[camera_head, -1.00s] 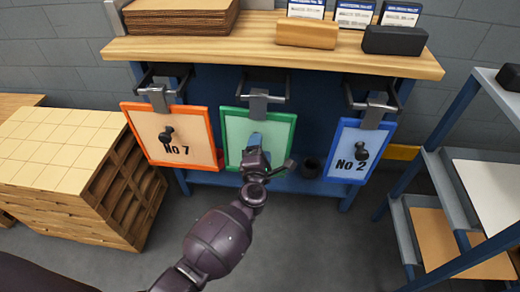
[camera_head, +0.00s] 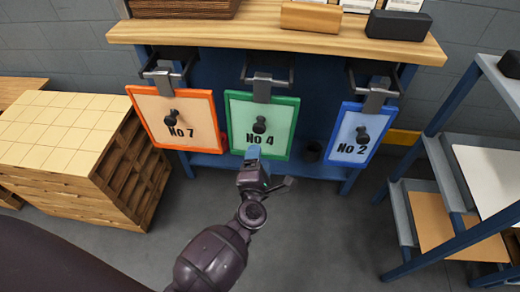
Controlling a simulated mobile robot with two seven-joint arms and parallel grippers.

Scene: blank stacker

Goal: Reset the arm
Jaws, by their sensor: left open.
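My left gripper (camera_head: 252,160) is in the middle of the view, just below and in front of the lower edge of the green-framed board (camera_head: 262,112). Its fingers are open, and I see nothing held in it. The green board reads "No 4", has a black knob, and hangs from a metal clamp. An orange-framed board (camera_head: 198,148) reading "No 7" hangs to its left. A blue-framed board (camera_head: 350,151) reading "No 2" hangs to its right. My right gripper is not in view.
A wooden worktop (camera_head: 270,42) with small blocks stands above the boards. A wooden cabinet (camera_head: 50,130) with slots stands at the left. A blue-framed shelf rack (camera_head: 446,155) stands at the right. The grey floor in front is clear.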

